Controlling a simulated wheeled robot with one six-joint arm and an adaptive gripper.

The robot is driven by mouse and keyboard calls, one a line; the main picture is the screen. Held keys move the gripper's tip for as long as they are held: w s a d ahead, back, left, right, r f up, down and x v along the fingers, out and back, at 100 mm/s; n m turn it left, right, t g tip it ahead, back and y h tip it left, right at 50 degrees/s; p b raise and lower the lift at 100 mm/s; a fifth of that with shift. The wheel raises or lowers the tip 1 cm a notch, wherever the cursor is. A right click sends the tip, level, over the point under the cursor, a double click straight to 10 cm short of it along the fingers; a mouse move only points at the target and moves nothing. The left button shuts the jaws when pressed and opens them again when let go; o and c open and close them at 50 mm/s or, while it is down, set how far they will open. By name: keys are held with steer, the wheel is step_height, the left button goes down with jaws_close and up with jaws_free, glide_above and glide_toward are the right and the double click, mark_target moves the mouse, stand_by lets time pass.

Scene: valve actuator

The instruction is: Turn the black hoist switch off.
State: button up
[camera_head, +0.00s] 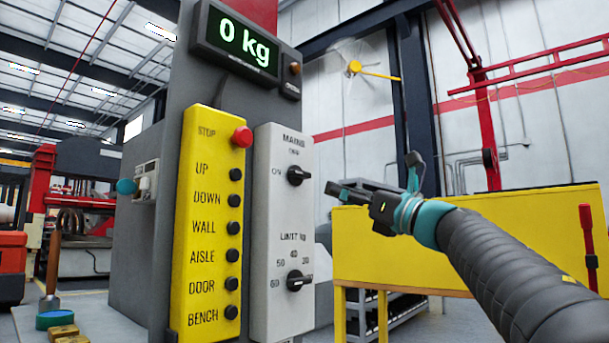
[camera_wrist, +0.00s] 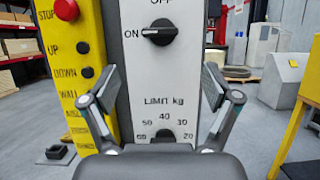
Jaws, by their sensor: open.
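The black hoist switch (camera_head: 297,176) is a rotary knob under the word MAINS on a grey-white panel (camera_head: 276,215). In the wrist view the switch (camera_wrist: 160,32) has its handle lying level, with its pale mark toward ON at the left; OFF is above it. My gripper (camera_head: 335,190) is to the right of the panel, apart from the switch. In the wrist view my gripper (camera_wrist: 158,95) is open and empty, its fingers spread below and to either side of the switch.
A second black knob (camera_head: 298,281), marked LIMIT kg, sits lower on the panel. A yellow button box (camera_head: 207,220) with a red STOP button (camera_head: 241,137) is at the left. A display (camera_head: 242,41) reads 0 kg above. A yellow bench (camera_head: 385,245) stands behind my arm.

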mark_target(304, 175)
steer(key=p+x, duration=0.4)
steer(key=x, duration=0.7)
steer(key=shift+w+a+r, duration=0.15)
steer(key=shift+a+r, duration=0.1)
steer(key=shift+a, duration=0.1)
steer(key=c, duration=1.1)
